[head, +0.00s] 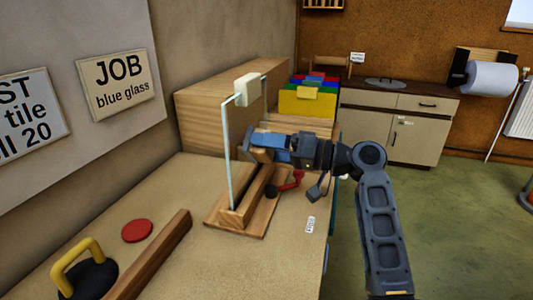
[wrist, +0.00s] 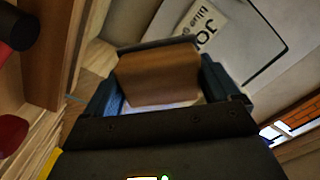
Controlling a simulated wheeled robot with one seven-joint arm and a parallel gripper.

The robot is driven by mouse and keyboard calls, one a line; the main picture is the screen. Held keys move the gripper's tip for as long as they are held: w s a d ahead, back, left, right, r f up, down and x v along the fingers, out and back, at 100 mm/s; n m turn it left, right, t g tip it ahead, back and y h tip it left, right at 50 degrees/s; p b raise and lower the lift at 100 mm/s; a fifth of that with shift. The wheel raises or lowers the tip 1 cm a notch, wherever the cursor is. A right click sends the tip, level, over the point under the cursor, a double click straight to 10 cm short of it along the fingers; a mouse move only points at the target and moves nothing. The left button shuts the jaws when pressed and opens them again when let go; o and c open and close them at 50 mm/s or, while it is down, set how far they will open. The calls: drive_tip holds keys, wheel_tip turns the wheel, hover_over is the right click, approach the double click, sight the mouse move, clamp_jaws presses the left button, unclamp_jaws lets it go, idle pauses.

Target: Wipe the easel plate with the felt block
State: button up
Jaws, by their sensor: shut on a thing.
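The easel plate (head: 231,150) is a clear glass pane standing upright in a slotted wooden easel base (head: 235,220) on the bench. A cream block (head: 247,90) sits at its top edge. My gripper (head: 262,146) is at the plate's right side, about mid-height, with its fingers pointing left. In the wrist view its blue fingers are shut on the felt block (wrist: 158,78), a brown wooden block with a dark grey felt face (wrist: 158,45) at its far end. The felt is close to the glass; I cannot tell whether it touches. In the head view the fingers mostly hide the block.
A red lever (head: 291,186) with a black knob is just below my gripper. A wooden bar (head: 150,255), a red disc (head: 137,231) and a yellow-handled suction cup (head: 85,270) lie at the front left. A wooden box (head: 200,105) and coloured bins (head: 305,100) stand behind.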

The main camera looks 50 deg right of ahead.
sight(242, 154)
drive_tip(key=shift+w+a, duration=0.1)
drive_tip(key=shift+w, duration=0.05)
drive_tip(key=shift+s+a, duration=0.3)
drive_tip(key=shift+a, duration=0.75)
drive_tip(key=shift+s+a, duration=0.25)
drive_tip(key=shift+a, duration=0.75)
drive_tip(key=shift+s, duration=0.1)
drive_tip(key=shift+v, duration=3)
drive_tip(key=shift+d, duration=0.15)
drive_tip(key=shift+p+v, duration=0.35)
drive_tip(key=shift+v, duration=1.1)
drive_tip(key=shift+r, duration=0.15)
